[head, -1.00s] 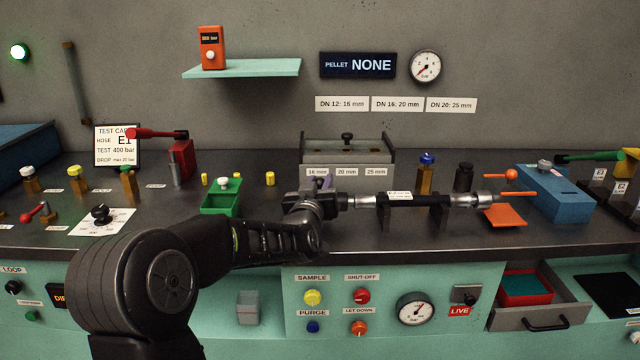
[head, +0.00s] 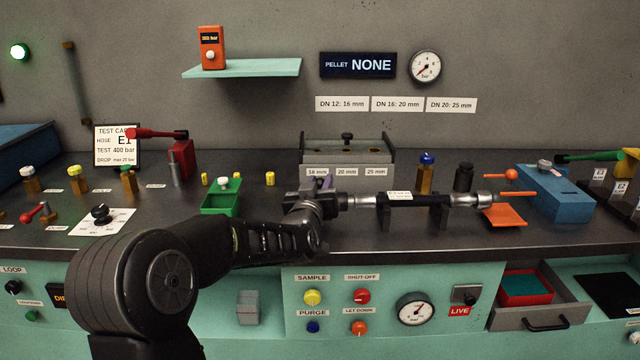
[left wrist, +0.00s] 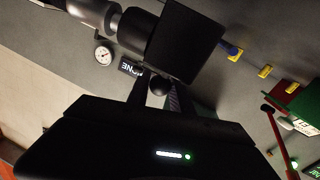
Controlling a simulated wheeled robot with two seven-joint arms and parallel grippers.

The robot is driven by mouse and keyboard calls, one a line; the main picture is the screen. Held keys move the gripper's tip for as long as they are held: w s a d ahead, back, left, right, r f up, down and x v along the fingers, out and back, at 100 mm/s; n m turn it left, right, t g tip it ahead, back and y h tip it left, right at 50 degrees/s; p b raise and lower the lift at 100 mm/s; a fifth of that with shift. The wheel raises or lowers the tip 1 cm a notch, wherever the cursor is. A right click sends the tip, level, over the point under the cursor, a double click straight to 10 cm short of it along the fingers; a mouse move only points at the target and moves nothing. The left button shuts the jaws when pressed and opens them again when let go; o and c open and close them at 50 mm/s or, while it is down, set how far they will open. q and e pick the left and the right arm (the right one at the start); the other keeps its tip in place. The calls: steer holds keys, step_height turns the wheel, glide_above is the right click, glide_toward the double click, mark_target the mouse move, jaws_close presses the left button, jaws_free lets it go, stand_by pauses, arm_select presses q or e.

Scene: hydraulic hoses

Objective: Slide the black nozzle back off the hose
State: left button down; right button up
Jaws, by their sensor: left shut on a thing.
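The hose (head: 420,199) lies level across two dark cradles (head: 385,217), with a white label and silver end fittings. The silver left fitting (head: 362,202) points at my left gripper (head: 325,203). My left gripper is shut on the black nozzle (head: 342,201), in line with the hose at its left end. In the left wrist view the black nozzle (left wrist: 137,28) meets the silver fitting (left wrist: 95,10) at the upper left. My right gripper is not in view.
A green tray (head: 221,198) stands behind my left forearm. A grey block with hole labels (head: 347,155) is behind the hose. An orange pad (head: 503,216) and blue box (head: 553,195) stand to the right. The bench's front edge runs below the hose.

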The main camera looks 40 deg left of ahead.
arm_select(q)
steer(key=s+a+b, duration=0.2)
steer(key=a+b, duration=0.1)
steer(key=shift+s, duration=0.2)
stand_by(0.3)
steer(key=shift+a, duration=0.1)
steer(key=c, duration=1.2)
jaws_free()
steer(key=shift+s+a, duration=0.1)
steer(key=shift+o, duration=0.3)
